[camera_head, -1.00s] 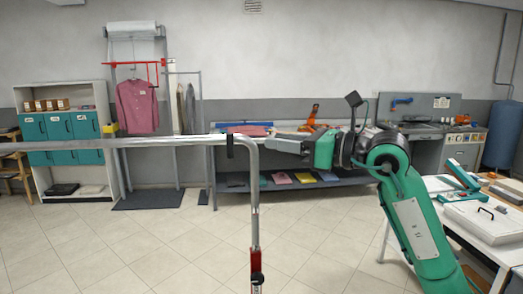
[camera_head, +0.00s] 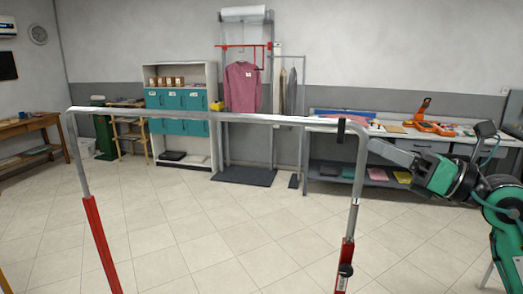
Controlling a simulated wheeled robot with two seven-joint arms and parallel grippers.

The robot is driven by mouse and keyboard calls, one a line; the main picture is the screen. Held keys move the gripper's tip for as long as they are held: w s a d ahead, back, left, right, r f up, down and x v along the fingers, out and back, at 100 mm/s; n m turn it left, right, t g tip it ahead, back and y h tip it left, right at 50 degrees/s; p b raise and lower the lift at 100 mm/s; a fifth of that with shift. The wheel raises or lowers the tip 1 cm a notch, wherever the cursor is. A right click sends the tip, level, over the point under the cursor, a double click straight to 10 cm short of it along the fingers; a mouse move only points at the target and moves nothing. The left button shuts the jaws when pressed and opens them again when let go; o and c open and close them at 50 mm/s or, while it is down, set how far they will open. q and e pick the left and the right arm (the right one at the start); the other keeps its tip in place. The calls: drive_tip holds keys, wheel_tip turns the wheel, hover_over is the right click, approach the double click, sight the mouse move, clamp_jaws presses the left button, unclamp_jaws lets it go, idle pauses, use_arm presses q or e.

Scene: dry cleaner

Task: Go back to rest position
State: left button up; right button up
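My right gripper (camera_head: 372,147) is at the right, at the end of my green and black arm. Its grey fingers point left, and their tips overlap the right post of a metal rack (camera_head: 230,118) in the picture. I cannot tell whether they touch the post or whether the fingers are open or shut. My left gripper is not in view.
The rack's bar crosses the view close in front, with red lower posts (camera_head: 102,240). A pink shirt (camera_head: 242,87) hangs behind it. A shelf unit with teal boxes (camera_head: 180,100) and a wooden table (camera_head: 22,130) stand farther back. Open floor lies between.

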drive_tip(key=s+d+f+n+t+h, duration=0.1)
drive_tip(key=d+f+n+t+h, duration=0.15)
drive_tip(key=f+n+h, duration=0.65)
drive_tip(key=s+d+f+n+t+h, duration=0.1)
drive_tip(key=d+f+n+h, duration=0.3)
drive_tip(key=f+n, duration=0.9)
drive_tip(key=s+d+f+n+t+h, duration=0.1)
drive_tip(key=d+f+n+t+h, duration=0.1)
drive_tip(key=f+n+h, duration=0.75)
drive_tip(key=s+a+f+m+g+y, duration=0.1)
drive_tip(key=s+a+f+g+y, duration=0.25)
drive_tip(key=s+f+g, duration=0.6)
drive_tip(key=s+a+f+m+g+y, duration=0.15)
drive_tip(key=s+a+f+g, duration=0.35)
drive_tip(key=s+f, duration=0.95)
wheel_tip(320, 180, down, 31)
drive_tip(key=n+g, duration=0.1)
drive_tip(key=s+d+f+g, duration=0.1)
drive_tip(key=s+d+f, duration=0.2)
drive_tip(key=s+f, duration=1.5)
drive_tip(key=shift+s+d+f+y, duration=0.15)
drive_tip(key=shift+s+f+y, duration=0.25)
drive_tip(key=shift+f, duration=0.25)
